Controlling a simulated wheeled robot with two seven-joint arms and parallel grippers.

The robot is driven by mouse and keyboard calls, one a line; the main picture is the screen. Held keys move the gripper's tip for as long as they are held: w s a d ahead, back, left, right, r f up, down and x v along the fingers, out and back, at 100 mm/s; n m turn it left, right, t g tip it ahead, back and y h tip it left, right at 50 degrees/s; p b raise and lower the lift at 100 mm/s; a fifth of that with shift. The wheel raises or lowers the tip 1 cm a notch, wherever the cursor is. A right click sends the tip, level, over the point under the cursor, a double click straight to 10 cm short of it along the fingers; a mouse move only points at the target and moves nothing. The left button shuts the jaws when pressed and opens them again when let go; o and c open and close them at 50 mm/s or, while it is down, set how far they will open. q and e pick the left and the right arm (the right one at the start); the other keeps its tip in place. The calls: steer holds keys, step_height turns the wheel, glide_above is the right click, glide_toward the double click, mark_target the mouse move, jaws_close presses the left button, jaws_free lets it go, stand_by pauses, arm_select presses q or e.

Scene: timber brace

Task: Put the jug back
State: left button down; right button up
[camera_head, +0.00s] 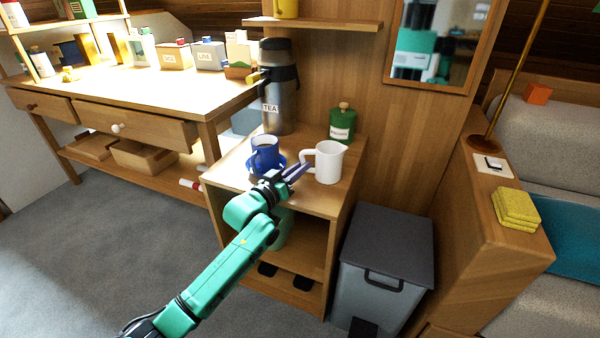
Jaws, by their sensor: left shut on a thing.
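The white jug (329,163) stands upright, on or just above the top of the small wooden cabinet (316,203); I cannot tell whether it touches. Its handle faces left. My left gripper (300,171) reaches in from the lower left and is shut at the jug's handle; the fingers partly hide the contact. A blue cup (265,150) with dark liquid stands on a blue saucer (281,161) just left of the jug, close to my wrist. My right gripper is not in view.
A tall tea flask (278,90) and a green canister (342,122) stand behind on the cabinet. A shelf (330,25) with a yellow mug (285,8) hangs above. A grey bin (385,265) stands right. The workbench (150,87) left holds several boxes.

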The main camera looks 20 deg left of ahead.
arm_select(q)
steer(key=c, duration=0.8)
jaws_free()
steer(key=p+v, duration=0.1)
steer(key=v, duration=0.1)
steer(key=shift+s+a, duration=0.15)
steer(key=shift+s, duration=0.25)
steer(key=p+v, duration=0.1)
steer(key=v, duration=0.8)
steer(key=shift+r+p, duration=0.15)
steer(key=shift+p, duration=0.15)
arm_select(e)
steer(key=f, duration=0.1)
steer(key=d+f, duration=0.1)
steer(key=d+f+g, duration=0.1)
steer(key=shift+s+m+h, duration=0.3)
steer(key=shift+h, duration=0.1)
arm_select(q)
steer(key=shift+s, duration=0.1)
